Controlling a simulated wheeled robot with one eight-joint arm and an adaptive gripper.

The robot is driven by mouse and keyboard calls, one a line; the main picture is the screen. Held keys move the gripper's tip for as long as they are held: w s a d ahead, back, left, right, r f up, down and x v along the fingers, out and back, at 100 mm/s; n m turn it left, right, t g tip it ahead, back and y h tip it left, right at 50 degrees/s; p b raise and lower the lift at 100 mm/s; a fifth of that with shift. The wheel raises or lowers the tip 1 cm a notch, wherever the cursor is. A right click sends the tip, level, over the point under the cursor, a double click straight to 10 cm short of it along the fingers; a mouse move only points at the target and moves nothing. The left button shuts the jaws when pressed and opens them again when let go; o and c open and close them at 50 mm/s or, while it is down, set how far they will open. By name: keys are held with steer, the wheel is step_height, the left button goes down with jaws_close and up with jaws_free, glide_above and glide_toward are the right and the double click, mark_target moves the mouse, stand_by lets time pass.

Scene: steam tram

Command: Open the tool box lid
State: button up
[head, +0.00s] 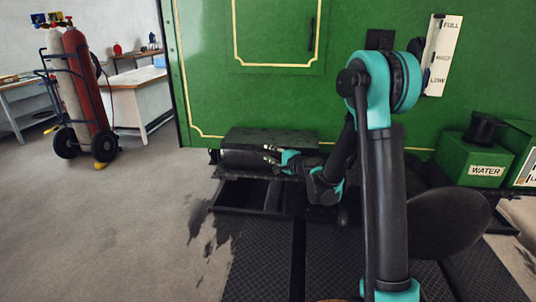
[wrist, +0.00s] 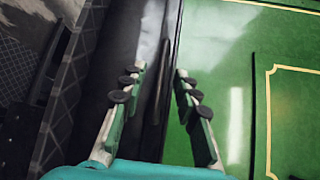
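The tool box (head: 250,160) is a long dark box low against the green tram side. Its dark lid (head: 268,139) appears to lie flat on top, closed. My gripper (head: 273,154) is at the box's front, right of its middle. In the wrist view my gripper (wrist: 155,88) has its two fingers apart with nothing held between them. The dark lid edge (wrist: 158,100) runs through the gap, with one finger over the box front and the other over the green side. I cannot tell whether either finger touches it. My arm hides the box's right end.
A dark open tray (head: 235,196) sits below the box, above diamond-plate flooring (head: 262,262). A green water box (head: 472,160) is at the right. A gas-bottle trolley (head: 75,95) stands at the left. The grey floor (head: 120,220) at left is clear.

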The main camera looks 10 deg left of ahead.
steer(key=shift+w+a+f, duration=0.1)
steer(key=shift+w+a, duration=0.4)
steer(key=shift+w, duration=0.05)
steer(key=shift+c, duration=0.4)
jaws_close()
